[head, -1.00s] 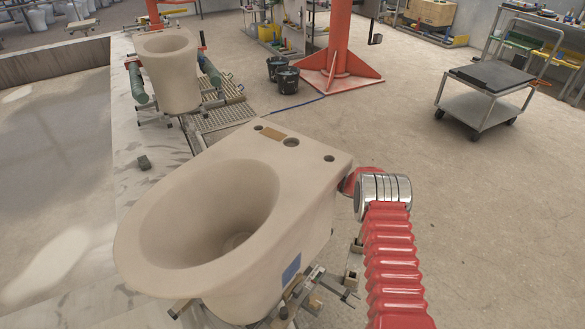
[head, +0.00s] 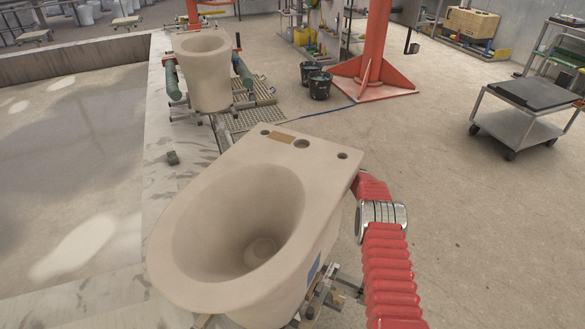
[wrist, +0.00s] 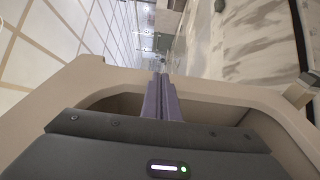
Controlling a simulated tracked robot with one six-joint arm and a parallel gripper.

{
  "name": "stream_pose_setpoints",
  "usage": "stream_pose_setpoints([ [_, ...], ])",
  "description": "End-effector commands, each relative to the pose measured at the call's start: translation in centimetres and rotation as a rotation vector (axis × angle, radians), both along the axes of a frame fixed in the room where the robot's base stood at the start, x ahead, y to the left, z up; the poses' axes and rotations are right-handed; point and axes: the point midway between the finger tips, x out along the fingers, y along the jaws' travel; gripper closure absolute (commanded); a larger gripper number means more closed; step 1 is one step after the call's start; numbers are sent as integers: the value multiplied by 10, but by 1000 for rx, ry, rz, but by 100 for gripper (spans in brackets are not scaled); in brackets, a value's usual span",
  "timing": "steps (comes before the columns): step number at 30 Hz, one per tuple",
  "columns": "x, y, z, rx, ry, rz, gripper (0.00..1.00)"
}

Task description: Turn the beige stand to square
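A beige unglazed toilet bowl (head: 330,165) fills the middle of the head view, its wide rim toward the lower left and its flat back with holes toward the upper right. It rests on a metal stand (head: 335,292), mostly hidden beneath it; I see no clearly beige stand part. The bowl sits at an angle to the pale ledge. My red-sleeved arm reaches behind the bowl's right side, so my gripper is hidden in the head view. In the wrist view, my gripper (wrist: 160,78) has its fingers together, in front of a beige body (wrist: 85,72) with a dark opening. Nothing shows between the fingers.
A second beige piece (head: 204,75) stands on a fixture between green rollers, behind the bowl. A marbled ledge (head: 165,195) runs along the left. Black buckets (head: 320,86), a red column (head: 375,75) and a grey cart (head: 520,125) stand farther back.

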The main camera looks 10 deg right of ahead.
Motion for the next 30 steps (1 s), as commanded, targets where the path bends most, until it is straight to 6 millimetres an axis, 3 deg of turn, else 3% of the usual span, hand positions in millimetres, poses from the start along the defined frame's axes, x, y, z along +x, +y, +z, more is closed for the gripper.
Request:
stream_pose_setpoints([
  [1,-7,11,-10,-1,13,27,100],
  [12,-4,13,-9,-1,13,22,100],
  [24,-2,9,-5,-1,7,16,100],
  [30,-6,-5,-4,-2,5,11,100],
])
